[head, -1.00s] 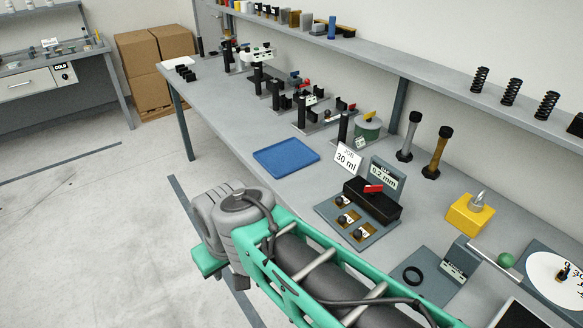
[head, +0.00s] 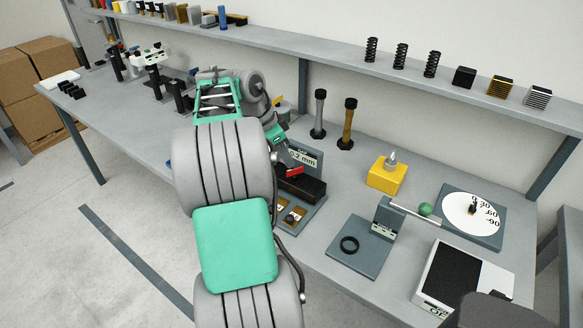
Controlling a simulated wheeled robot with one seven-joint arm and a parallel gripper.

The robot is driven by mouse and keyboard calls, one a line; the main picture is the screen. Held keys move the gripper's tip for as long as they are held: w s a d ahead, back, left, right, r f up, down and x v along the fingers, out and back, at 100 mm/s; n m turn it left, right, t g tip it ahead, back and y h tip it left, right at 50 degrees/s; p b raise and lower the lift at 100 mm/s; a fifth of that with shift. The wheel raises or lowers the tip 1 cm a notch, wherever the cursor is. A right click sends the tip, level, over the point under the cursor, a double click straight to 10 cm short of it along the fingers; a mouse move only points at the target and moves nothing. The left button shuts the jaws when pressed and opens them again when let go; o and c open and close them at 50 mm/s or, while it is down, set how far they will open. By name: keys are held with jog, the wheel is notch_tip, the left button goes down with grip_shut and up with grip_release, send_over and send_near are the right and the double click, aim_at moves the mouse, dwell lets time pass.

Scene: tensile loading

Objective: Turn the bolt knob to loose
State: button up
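No part in view can be made out for certain as the bolt knob, and no "loose" mark is readable. Small fixtures with clamps and knobs (head: 155,75) stand in a row along the back left of the bench. My arm covers the nearer ones, around the middle of the picture. A round white dial (head: 473,214) with a dark pointer and angle numbers lies at the right. My arm rises from the bottom centre and reaches over the bench toward these fixtures. My gripper's fingers are hidden behind the arm.
A black block with a red lever (head: 290,171), a yellow block with a metal ring (head: 387,175), two upright bolts (head: 319,115) and a scale-like box (head: 461,282) stand on the bench. A shelf (head: 330,48) runs along the wall.

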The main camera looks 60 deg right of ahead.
aim_at(292, 170)
jog(key=x, duration=0.5)
jog(key=shift+s+d+f, duration=0.1)
jog(key=shift+f, duration=0.2)
grip_shut()
